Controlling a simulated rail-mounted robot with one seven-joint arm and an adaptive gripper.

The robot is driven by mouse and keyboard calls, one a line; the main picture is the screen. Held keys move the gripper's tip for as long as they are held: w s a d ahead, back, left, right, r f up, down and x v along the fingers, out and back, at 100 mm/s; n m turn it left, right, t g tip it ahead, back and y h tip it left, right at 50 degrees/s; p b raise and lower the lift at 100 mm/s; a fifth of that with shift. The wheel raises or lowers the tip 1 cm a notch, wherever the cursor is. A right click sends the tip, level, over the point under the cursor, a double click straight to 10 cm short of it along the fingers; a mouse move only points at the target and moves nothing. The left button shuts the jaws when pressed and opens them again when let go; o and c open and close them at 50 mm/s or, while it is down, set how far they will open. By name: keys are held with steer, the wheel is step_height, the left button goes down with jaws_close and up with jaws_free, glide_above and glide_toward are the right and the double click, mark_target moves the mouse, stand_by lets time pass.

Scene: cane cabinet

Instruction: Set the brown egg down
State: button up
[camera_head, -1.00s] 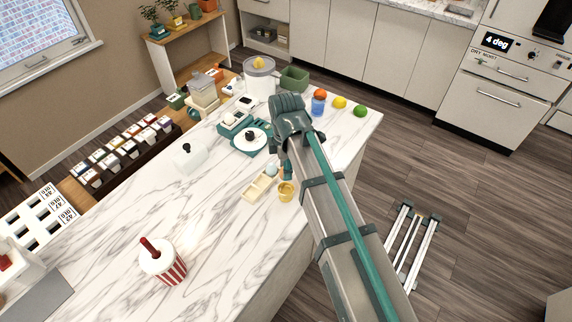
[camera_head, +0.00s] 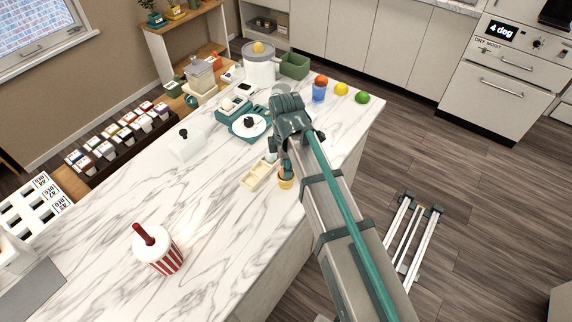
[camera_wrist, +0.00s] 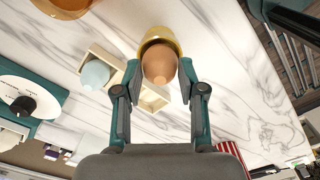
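The brown egg (camera_wrist: 158,68) is between the two fingers of my gripper (camera_wrist: 160,72) in the wrist view. The pads lie against its sides, so my gripper looks shut on it. The egg is at the mouth of a small yellow cup (camera_wrist: 158,38), whose rim shows around its far side. In the head view the egg (camera_head: 286,174) shows just above the yellow cup (camera_head: 286,184), below my gripper (camera_head: 286,165). I cannot tell whether the egg rests on the cup's bottom. A cream tray (camera_wrist: 153,99) beside the cup holds a pale blue egg (camera_wrist: 95,73).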

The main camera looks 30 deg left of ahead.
steer(key=o, duration=0.4)
steer(key=shift+o, duration=0.2)
steer(key=shift+r, duration=0.1)
step_height(320, 180, up, 7)
steer(key=p, duration=0.5)
stand_by(0.3)
